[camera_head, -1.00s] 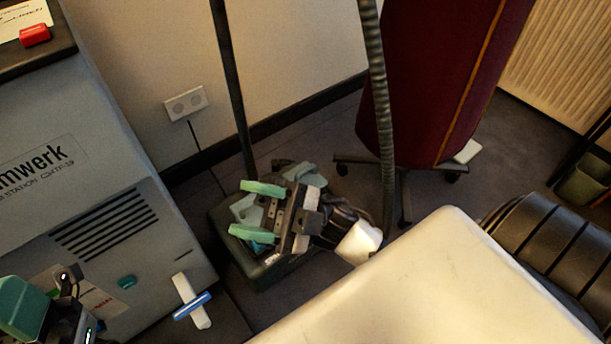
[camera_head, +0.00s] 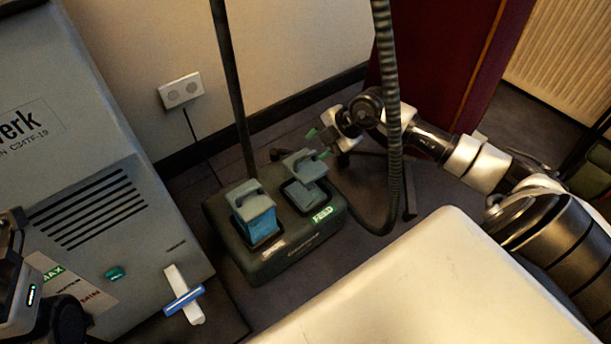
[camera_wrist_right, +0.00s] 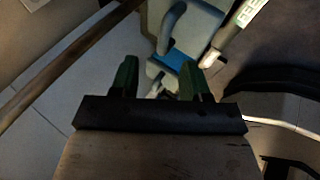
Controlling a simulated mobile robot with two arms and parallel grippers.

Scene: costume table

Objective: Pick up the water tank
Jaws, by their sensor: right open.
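Two tanks with grey handled lids sit in a dark green base (camera_head: 285,262) on the floor. The left tank (camera_head: 257,222) shows blue sides; the right tank (camera_head: 303,193) sits beside a green FEED label. The frames do not show which is the water tank. My right gripper (camera_head: 319,144) is open and empty, just behind and right of the right tank's lid. In the right wrist view its green fingers (camera_wrist_right: 158,78) are apart, with a grey-blue tank (camera_wrist_right: 205,20) with a handle and blue patch beyond them. My left arm shows at the left edge, its fingers out of view.
A pale tabletop (camera_head: 440,285) fills the lower right. A grey slatted cabinet (camera_head: 100,160) stands left. A thin dark pole (camera_head: 232,90) and a ribbed hose (camera_head: 388,90) rise near the base. A maroon upright form (camera_head: 455,60) stands behind my right arm.

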